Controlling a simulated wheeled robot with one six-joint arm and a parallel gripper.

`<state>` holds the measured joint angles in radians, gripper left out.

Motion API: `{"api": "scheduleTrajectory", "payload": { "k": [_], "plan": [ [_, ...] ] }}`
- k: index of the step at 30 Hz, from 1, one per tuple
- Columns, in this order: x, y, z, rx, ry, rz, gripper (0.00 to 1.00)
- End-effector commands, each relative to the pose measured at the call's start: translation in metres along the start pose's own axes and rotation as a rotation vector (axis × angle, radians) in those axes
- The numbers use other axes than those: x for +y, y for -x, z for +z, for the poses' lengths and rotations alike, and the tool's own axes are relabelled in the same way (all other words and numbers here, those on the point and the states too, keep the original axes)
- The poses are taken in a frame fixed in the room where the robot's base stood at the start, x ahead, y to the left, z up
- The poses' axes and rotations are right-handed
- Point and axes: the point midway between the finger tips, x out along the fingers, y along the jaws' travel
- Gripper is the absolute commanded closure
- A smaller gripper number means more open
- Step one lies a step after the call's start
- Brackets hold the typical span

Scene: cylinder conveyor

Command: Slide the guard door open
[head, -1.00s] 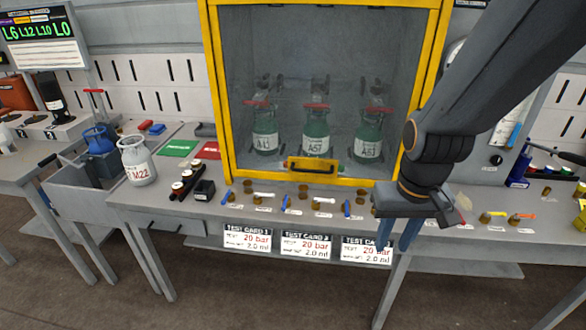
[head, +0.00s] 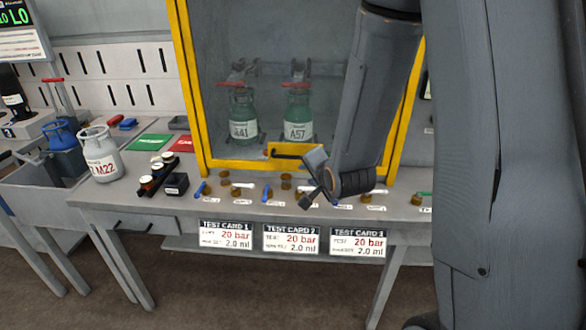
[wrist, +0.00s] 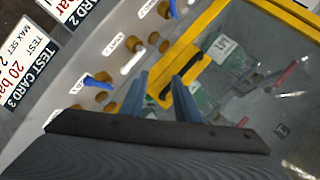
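The guard door (head: 268,90) is a clear panel in a yellow frame on the bench, and it looks shut. Its yellow handle plate with a black grip (head: 292,152) is at the bottom edge. The handle (wrist: 178,78) also shows in the wrist view, just ahead of and between my fingertips. In the wrist view my gripper (wrist: 160,76) has two separated blue-grey fingers with nothing clearly held. Contact with the handle cannot be told.
Green cylinders A41 (head: 242,118) and A57 (head: 298,115) stand behind the panel; my arm covers the area to their right. Small valves with blue and white levers (head: 267,190) line the bench front below the door. Cylinder M22 (head: 100,153) stands at left.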

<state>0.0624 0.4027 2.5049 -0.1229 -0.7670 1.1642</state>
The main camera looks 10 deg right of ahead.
Motion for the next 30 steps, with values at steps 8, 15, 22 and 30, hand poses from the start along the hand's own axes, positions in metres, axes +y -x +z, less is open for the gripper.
{"api": "scheduleTrajectory", "payload": {
  "k": [8, 15, 22, 30],
  "plan": [
    [-0.015, -0.04, -0.004, 0.034, -0.408, -0.314, 0.71],
    [-0.025, -0.048, -0.008, 0.024, -0.497, -0.388, 0.71],
    [-0.038, -0.079, -0.012, 0.024, -0.495, -0.388, 0.71],
    [-0.049, -0.108, -0.015, 0.025, -0.494, -0.387, 0.71]
  ]
}}
